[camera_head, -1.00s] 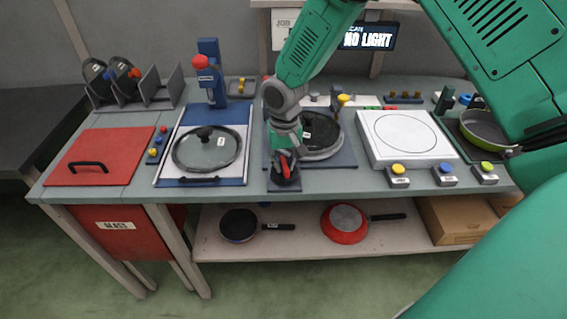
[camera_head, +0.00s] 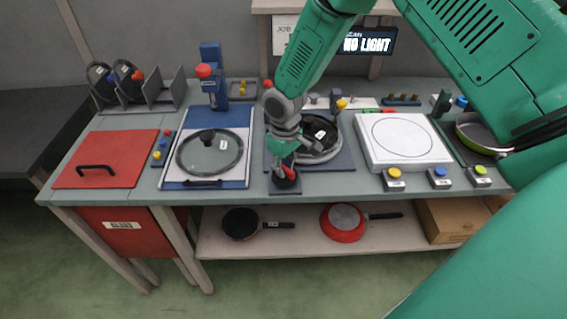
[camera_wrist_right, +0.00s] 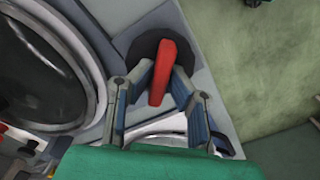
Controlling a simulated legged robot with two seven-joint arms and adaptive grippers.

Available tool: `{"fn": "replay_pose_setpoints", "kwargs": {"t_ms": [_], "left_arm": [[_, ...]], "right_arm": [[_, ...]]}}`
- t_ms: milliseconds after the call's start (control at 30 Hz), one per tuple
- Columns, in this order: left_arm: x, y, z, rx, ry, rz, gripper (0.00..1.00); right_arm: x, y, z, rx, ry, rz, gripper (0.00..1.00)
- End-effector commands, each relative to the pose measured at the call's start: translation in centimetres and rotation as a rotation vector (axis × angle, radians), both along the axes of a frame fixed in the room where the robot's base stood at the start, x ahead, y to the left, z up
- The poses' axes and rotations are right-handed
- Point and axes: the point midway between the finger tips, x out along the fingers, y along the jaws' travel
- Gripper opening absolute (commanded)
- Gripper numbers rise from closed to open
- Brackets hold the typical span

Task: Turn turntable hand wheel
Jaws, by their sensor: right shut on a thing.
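The hand wheel (camera_head: 286,184) is a small black disc with an upright red handle, at the front corner of the turntable's dark blue base (camera_head: 338,162). In the right wrist view the black wheel (camera_wrist_right: 142,52) lies flat behind its red handle (camera_wrist_right: 163,72). My right gripper (camera_wrist_right: 163,80) is shut on the red handle, a finger on each side; it also shows from above in the head view (camera_head: 286,163). The turntable's round pale ring (camera_head: 318,157) holds a black disc (camera_head: 318,128) with a white label, partly hidden by my right arm. My left gripper is not in view.
A glass lid (camera_head: 209,153) lies on a blue-white board left of the wheel. A red panel (camera_head: 106,150) is further left. A white square plate (camera_head: 404,138) and several buttons stand to the right. The bench's front edge (camera_head: 230,195) is close to the wheel.

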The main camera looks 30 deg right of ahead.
Motion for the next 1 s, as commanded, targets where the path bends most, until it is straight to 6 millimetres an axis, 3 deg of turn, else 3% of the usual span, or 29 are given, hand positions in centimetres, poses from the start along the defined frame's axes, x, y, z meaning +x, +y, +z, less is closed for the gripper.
{"fn": "replay_pose_setpoints", "kwargs": {"t_ms": [600, 1000], "left_arm": [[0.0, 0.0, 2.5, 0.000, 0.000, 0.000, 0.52], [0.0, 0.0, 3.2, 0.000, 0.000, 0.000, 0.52]], "right_arm": [[0.0, -0.2, 0.2, -0.001, 0.001, 0.581, 0.00], [0.1, -0.3, 0.2, -0.003, 0.000, 0.872, 0.00]]}}
